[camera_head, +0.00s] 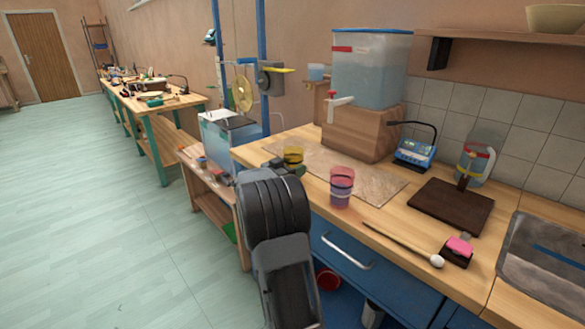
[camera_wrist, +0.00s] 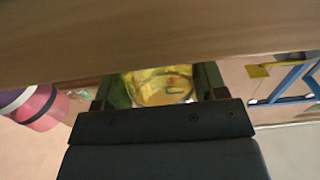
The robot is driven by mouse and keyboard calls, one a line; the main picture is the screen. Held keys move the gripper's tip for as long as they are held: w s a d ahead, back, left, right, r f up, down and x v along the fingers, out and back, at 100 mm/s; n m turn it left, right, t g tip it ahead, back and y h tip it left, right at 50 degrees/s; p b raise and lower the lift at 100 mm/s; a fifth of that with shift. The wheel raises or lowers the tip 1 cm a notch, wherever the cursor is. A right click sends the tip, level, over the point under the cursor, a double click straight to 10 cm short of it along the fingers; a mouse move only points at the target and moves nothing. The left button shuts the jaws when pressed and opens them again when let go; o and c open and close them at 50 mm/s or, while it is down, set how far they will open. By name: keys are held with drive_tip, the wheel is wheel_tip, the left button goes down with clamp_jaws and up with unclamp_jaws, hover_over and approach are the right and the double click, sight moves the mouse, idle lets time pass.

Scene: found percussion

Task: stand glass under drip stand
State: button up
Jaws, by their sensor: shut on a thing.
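A yellow glass (camera_head: 293,156) is at the left end of the wooden counter. My gripper (camera_head: 287,169) is shut on it, with my forearm partly in front. In the wrist view the yellow glass (camera_wrist: 160,86) sits between the two dark fingers of my gripper (camera_wrist: 160,92). I cannot tell whether its base touches the counter. A clear water tank (camera_head: 370,68) with a white tap (camera_head: 338,101) stands on a wooden block (camera_head: 358,130) behind and to the right; I cannot tell whether this is the drip stand.
A pink and purple glass (camera_head: 341,187) stands right of my gripper, on the counter. A stone-coloured slab (camera_head: 370,180) lies before the block. A mallet (camera_head: 405,246), dark board (camera_head: 452,206) and sink (camera_head: 550,260) are farther right. A blue frame (camera_head: 264,60) rises at left.

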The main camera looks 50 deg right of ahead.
drive_tip(key=shift+f+b, duration=0.2)
drive_tip(key=shift+b, duration=0.25)
drive_tip(key=o, duration=1.1)
drive_tip(key=shift+o, duration=0.2)
drive_tip(key=shift+r, duration=0.15)
